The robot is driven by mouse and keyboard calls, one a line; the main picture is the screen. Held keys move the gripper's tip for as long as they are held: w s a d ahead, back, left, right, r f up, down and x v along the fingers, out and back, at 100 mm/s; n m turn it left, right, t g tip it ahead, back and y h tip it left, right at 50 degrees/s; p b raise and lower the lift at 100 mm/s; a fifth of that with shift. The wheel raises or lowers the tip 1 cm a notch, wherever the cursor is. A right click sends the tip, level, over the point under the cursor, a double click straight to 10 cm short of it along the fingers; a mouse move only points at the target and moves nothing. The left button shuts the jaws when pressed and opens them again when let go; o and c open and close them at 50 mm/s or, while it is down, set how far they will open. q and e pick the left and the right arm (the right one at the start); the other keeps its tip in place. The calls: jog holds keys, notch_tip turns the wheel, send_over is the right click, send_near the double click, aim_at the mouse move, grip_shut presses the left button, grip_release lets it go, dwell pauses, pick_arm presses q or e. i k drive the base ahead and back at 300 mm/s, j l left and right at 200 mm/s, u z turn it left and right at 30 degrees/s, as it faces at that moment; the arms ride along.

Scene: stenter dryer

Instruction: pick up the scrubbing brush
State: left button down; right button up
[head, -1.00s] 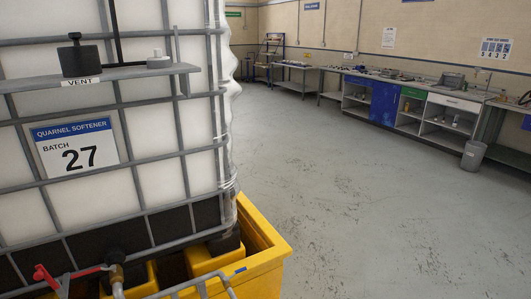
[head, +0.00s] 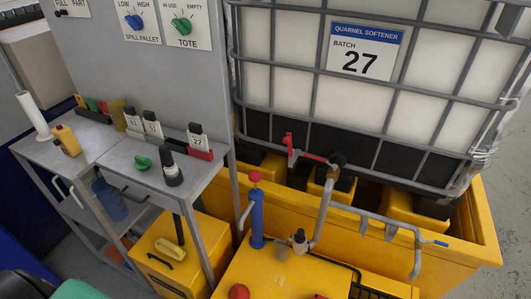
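I cannot pick out the scrubbing brush for certain. A small pale-yellow oblong object (head: 169,248) lies on the lid of a yellow box under the bench, beside a black handle; it may be the brush, but it is too small to tell. Neither of my grippers shows in the head view.
The large tote (head: 290,85) stands in a yellow spill pallet (head: 484,225); a blue pump (head: 257,218) and pipes stand in front.

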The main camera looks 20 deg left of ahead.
aim_at(169, 247)
jog(key=u, duration=1.7)
